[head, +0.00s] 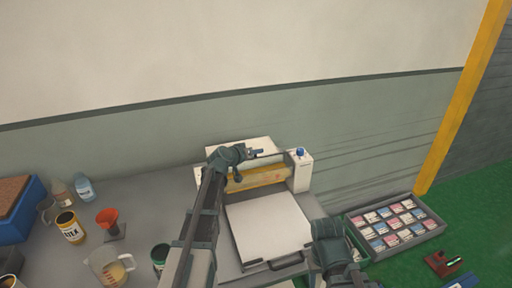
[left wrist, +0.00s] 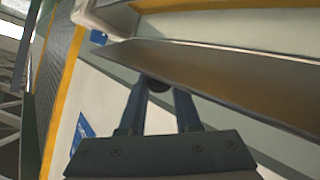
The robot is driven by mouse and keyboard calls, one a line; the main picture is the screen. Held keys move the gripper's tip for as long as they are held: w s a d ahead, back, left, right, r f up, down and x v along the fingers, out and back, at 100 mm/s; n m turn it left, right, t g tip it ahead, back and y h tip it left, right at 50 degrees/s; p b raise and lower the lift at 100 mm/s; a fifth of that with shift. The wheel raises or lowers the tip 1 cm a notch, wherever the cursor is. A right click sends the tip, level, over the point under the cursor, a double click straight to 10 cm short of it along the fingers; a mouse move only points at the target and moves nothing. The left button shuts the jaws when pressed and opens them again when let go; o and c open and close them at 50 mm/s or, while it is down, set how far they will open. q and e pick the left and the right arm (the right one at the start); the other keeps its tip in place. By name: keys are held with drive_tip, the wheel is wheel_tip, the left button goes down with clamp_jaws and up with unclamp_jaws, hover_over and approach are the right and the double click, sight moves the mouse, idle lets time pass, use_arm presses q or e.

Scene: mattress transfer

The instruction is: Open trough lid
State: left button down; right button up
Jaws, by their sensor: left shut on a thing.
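The white machine (head: 303,173) stands against the wall, with a long amber trough (head: 262,180) across it. A grey strip-like lid (head: 270,160) runs along the trough's upper edge; it shows large and tilted in the left wrist view (left wrist: 225,80). My left gripper (head: 258,153) is at the trough's upper left side. In the left wrist view its two fingers (left wrist: 158,92) are shut on a small dark knob (left wrist: 158,84) at the lid's edge. How far the lid stands open is hard to tell. My right gripper is not seen; only part of that arm shows.
A flat white plate (head: 268,228) with a dark front handle lies before the trough. A grey tray (head: 428,232) of small packets sits at right.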

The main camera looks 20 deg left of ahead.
use_arm(q)
drive_tip(key=w+a+r+n+g+p, duration=0.1)
drive_tip(key=p, duration=0.1)
drive_tip(key=w+g+h+p, duration=0.1)
drive_tip(key=p, duration=0.1)
drive_tip(key=shift+w+a+r+n+g, duration=0.3)
drive_tip(key=shift+a+r+n, duration=0.05)
drive_tip(key=shift+r+n, duration=0.05)
drive_tip(key=shift+w+a+n+g+h+p, duration=0.35)
drive_tip(key=shift+w+n+g+p, duration=0.2)
drive_tip(key=shift+g+p, duration=0.15)
drive_tip(key=shift+w+a+f+n+g+h+p, duration=0.2)
drive_tip(key=shift+w+a+n+g+h, duration=0.4)
drive_tip(key=shift+g, duration=0.25)
drive_tip(key=shift+w+a+f+n+g+h+p, duration=0.1)
drive_tip(key=shift+w+a+f+n+g+h, duration=0.1)
drive_tip(key=shift+w+a+n+g+h, duration=0.4)
drive_tip(key=shift+d+g, duration=0.25)
drive_tip(key=shift+g, duration=0.1)
drive_tip(key=c, duration=0.6)
unclamp_jaws()
drive_tip(key=shift+w, duration=0.1)
drive_tip(key=shift+c, duration=0.2)
